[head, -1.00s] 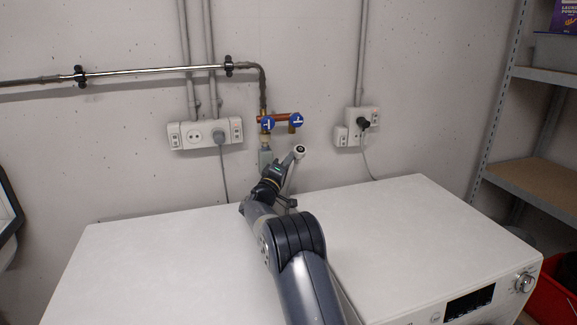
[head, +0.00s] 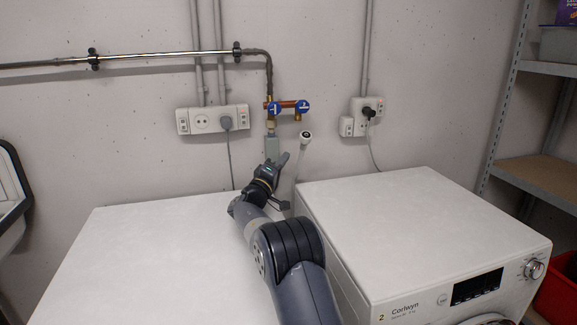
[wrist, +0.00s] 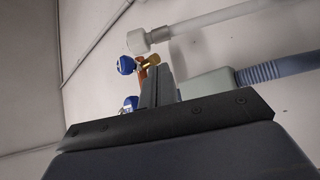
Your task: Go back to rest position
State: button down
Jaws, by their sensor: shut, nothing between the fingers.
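My gripper (head: 283,158) is at the end of my arm, over the back of the gap between two white machines. In the wrist view its fingers (wrist: 158,88) are together and empty. A white hose end (head: 305,137) stands upright just right of the gripper, apart from it, and also shows in the wrist view (wrist: 150,41). The copper valve fitting with two blue handles (head: 288,107) is on the wall above. A grey-green connector (head: 271,147) hangs under its left outlet, partly hidden by my gripper lower down.
The left machine (head: 140,265) and the right machine (head: 420,225) have bare white tops. A left socket block (head: 212,119) and a right socket block (head: 362,117) are on the wall. A metal shelf (head: 545,180) stands at the far right. A pipe (head: 160,55) runs along the wall.

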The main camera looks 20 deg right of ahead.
jog(key=shift+b+v, duration=0.6)
jog(key=shift+v, duration=0.6)
jog(key=shift+r, duration=0.1)
